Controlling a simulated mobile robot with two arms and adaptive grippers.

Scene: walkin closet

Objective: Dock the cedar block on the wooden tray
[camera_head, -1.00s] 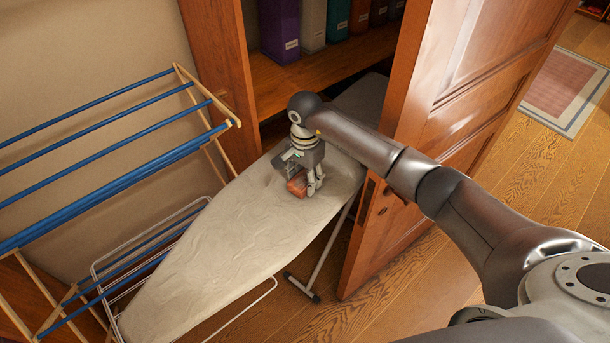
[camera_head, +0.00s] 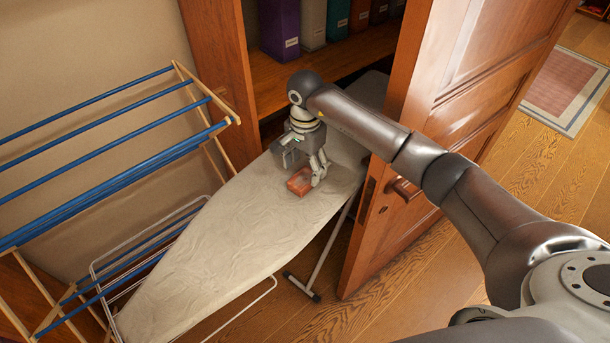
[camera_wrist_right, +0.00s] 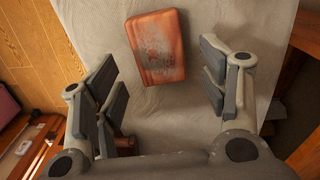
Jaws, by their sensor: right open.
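A reddish-brown block, which I take for the cedar block (camera_head: 299,184), lies on the pale ironing board cover. In the right wrist view this block (camera_wrist_right: 157,47) has rounded corners and a greyish worn patch on top. My right gripper (camera_head: 305,172) is above the board, just behind the block. In the wrist view the right gripper (camera_wrist_right: 165,88) has its fingers wide apart with nothing between the tips, and the block lies beyond them. A small reddish-brown piece shows by the left finger; I cannot tell what it is. I cannot make out a separate wooden tray. My left gripper is not in view.
The ironing board (camera_head: 215,240) runs from lower left into the wardrobe opening. An open wooden door (camera_head: 430,150) stands right of it, close to my right arm. A drying rack (camera_head: 110,150) with blue bars is at the left. Binders (camera_head: 280,30) stand on a shelf behind.

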